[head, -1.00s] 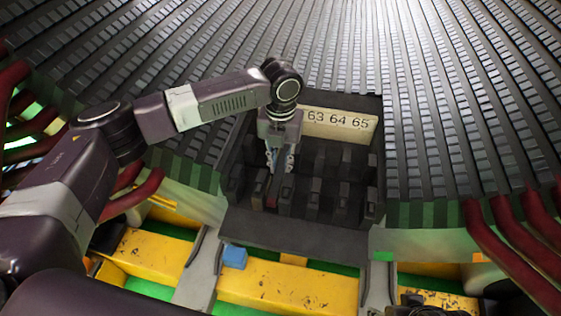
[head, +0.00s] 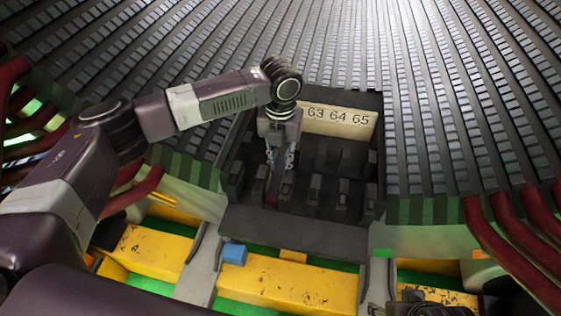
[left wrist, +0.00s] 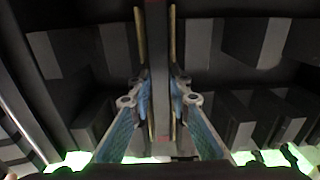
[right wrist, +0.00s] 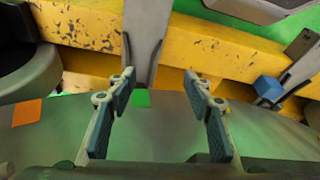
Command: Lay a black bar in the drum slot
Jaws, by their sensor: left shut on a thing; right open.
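My left gripper (head: 279,160) points down into the dark open box (head: 300,232) in the head view. Its fingers are shut on a black bar (left wrist: 158,60), which runs upright between the two blue-padded fingers in the left wrist view. The lower end of the bar is hard to make out in the dark box. The drum (head: 330,45) with its long ribbed slots rises behind the box. My right gripper (right wrist: 160,88) is open and empty above the grey-green rim in the right wrist view.
Several other dark blocks stand close around the left gripper inside the box. A pale plate (head: 339,120) reading 63 64 65 is at its back. Red curved pipes (head: 495,240) flank the drum. A blue block (head: 234,253) lies by the yellow beam (head: 285,284).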

